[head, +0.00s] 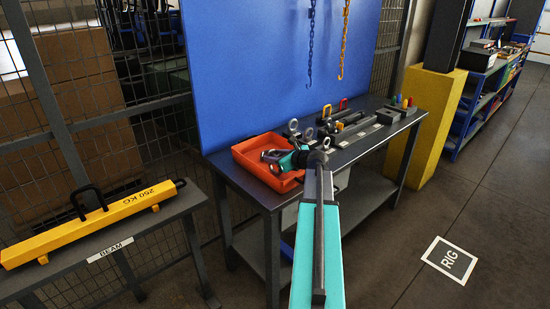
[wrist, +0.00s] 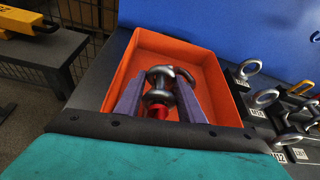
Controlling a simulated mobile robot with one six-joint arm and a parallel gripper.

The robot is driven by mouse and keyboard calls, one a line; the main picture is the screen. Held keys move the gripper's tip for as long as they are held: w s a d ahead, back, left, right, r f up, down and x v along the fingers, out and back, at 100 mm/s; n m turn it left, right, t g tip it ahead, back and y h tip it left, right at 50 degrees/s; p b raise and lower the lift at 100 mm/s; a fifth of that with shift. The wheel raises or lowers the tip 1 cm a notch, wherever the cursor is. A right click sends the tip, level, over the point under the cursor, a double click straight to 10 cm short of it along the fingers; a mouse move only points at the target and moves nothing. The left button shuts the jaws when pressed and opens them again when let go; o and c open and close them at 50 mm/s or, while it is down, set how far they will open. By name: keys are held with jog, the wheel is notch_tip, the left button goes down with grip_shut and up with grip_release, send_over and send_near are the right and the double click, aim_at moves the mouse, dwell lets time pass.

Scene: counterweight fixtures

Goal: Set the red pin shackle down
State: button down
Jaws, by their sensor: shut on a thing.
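The red pin shackle (wrist: 159,96) is a grey metal shackle with a red part low between my fingers in the wrist view. My gripper (wrist: 158,88) is shut on it, with one purple-grey finger on each side. In the head view my gripper (head: 272,157) is over the orange tray (head: 244,151) on the dark bench. The tray also shows in the wrist view (wrist: 222,85), its walls around the shackle. I cannot tell whether the shackle touches the tray floor. A grey curved piece shows just right of the shackle, partly hidden by a finger.
Eye bolts (wrist: 265,98) and other rigging parts stand on the bench right of the tray. A blue panel (head: 275,70) rises behind, with hanging chains (head: 311,45). A yellow beam (head: 95,223) lies on a stand at the left.

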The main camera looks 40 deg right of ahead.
jog(key=shift+f, duration=0.25)
jog(key=shift+f, duration=0.1)
jog(key=c, duration=1.2)
grip_release()
jog(key=shift+a, duration=0.1)
jog(key=b+v, duration=0.1)
jog(key=v, duration=1.1)
jog(key=shift+b, duration=0.3)
